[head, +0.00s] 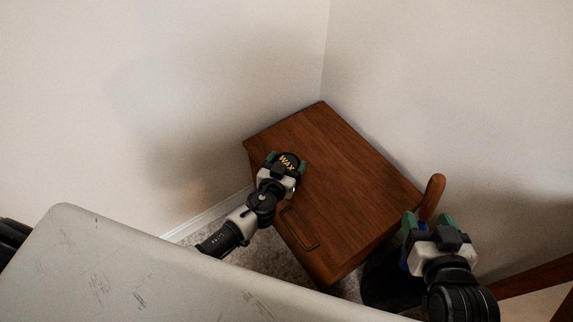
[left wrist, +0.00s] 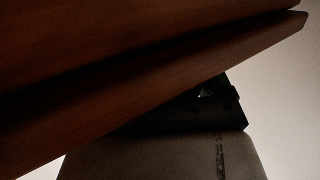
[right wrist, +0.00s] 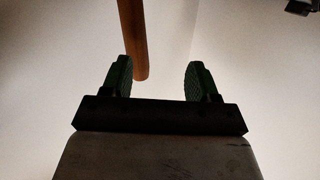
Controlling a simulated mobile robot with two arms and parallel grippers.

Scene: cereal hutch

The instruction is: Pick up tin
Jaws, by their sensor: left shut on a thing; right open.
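The tin is a round black tin (head: 287,162) with gold "WAX" lettering, over the left part of the wooden cabinet top in the head view. My left gripper (head: 283,165) is shut on the tin, with a green finger on each side of it. Whether the tin touches the cabinet top I cannot tell. The left wrist view is mostly filled by dark wood, and the tin is hidden there. My right gripper (head: 428,222) is open and empty at the right, and its two green fingers stand apart in the right wrist view (right wrist: 158,80).
The wooden cabinet (head: 345,185) with a metal handle (head: 300,229) stands in the room corner, its top otherwise clear. A rounded wooden post (head: 432,197) rises beside my right gripper and shows in the right wrist view (right wrist: 133,40). White walls close in behind.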

